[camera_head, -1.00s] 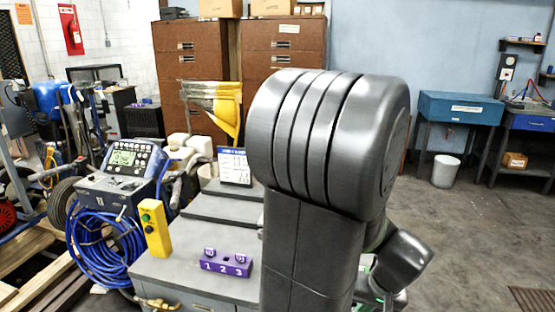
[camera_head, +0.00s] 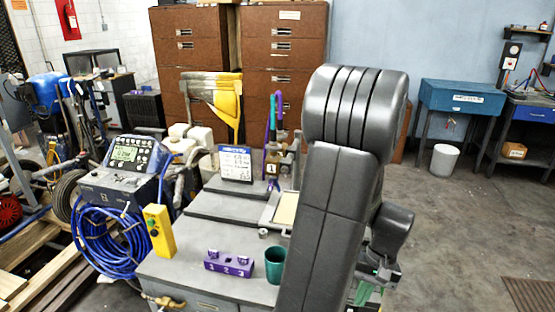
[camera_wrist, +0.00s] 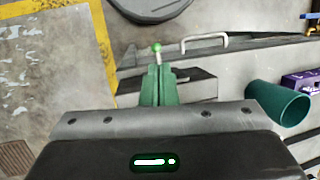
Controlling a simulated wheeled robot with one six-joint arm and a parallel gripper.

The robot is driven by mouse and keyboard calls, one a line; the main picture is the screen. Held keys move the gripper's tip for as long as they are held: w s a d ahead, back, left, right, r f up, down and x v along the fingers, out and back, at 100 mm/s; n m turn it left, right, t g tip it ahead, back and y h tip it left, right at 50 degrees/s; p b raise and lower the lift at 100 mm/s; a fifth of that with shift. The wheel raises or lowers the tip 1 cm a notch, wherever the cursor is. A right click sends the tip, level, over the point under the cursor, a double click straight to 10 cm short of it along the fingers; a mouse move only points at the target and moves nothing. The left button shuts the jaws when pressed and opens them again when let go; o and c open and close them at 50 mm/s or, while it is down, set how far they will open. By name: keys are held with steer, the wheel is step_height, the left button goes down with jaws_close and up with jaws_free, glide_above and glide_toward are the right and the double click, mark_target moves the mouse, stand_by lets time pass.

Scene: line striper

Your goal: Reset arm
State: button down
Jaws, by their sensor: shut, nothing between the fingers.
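My gripper (camera_wrist: 158,84) shows in the wrist view as two green fingers pressed together with nothing between them. A small green knob on a thin stem (camera_wrist: 156,49) shows just past the fingertips; I cannot tell whether they touch. In the head view my arm stands bent in front of the grey bench (camera_head: 183,250), to the right of its middle. The fingers are mostly hidden there behind and below the arm.
A teal cup (camera_head: 275,265) stands on the bench close to my arm, beside a purple numbered block (camera_head: 229,265). The cup also shows in the wrist view (camera_wrist: 278,104). A yellow control box (camera_head: 159,231) is at the bench's left edge. Open floor (camera_head: 460,210) lies to the right.

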steer(key=v, duration=0.9)
steer(key=shift+s+r, duration=0.25)
steer(key=shift+r, duration=0.05)
steer(key=shift+a, duration=0.1)
